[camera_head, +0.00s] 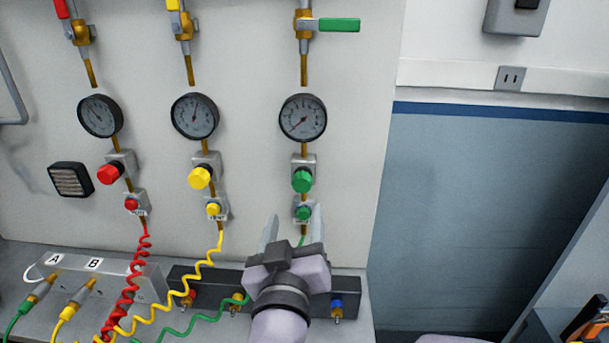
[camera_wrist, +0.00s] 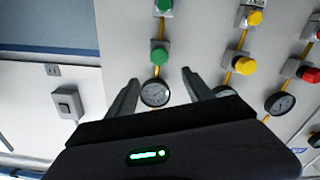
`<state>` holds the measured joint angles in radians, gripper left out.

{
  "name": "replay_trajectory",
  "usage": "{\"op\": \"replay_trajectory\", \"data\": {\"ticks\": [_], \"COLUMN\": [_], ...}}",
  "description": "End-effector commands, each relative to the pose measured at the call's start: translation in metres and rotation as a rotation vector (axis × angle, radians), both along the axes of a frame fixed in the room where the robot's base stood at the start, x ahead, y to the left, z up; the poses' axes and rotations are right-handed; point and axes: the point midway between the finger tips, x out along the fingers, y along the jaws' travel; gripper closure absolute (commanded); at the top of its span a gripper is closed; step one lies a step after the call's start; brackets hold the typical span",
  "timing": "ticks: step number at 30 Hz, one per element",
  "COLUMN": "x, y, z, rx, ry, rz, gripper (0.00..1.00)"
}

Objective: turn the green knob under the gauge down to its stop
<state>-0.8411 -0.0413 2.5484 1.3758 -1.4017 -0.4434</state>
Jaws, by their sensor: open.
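The round green knob (camera_head: 302,181) sits on a grey block directly below the right gauge (camera_head: 302,118). A smaller green knob (camera_head: 304,213) is below it on the same line. My gripper (camera_head: 293,220) is open and empty, its fingers pointing up toward the panel, lower in the picture than the larger green knob and apart from it. In the wrist view the larger green knob (camera_wrist: 159,54) and the gauge (camera_wrist: 155,93) appear inverted. The gauge shows between my fingers (camera_wrist: 161,76), with the knob just beyond the tips. The gauge needle is too small to read surely.
Yellow (camera_head: 200,177) and red (camera_head: 109,174) knobs with their own gauges stand to the left. A green valve lever (camera_head: 338,25) is above. Coiled red (camera_head: 127,293) and yellow (camera_head: 201,264) hoses hang at lower left. A dark connector bar (camera_head: 319,296) lies behind my wrist.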

Motion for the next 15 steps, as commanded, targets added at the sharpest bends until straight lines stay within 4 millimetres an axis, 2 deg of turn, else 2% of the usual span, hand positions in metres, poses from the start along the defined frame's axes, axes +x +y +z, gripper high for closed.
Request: {"op": "replay_trajectory", "data": {"ticks": [1,6,15], "x": [-0.012,-0.035,-0.040], "y": [0.001,0.001,0.001], "z": [-0.016,-0.012,-0.007], "rx": [0.007,0.002,-0.001], "ry": [-0.001,0.002,0.005], "rz": [0.005,0.003,0.000], "gripper": [0.40,0.40,0.40]}}
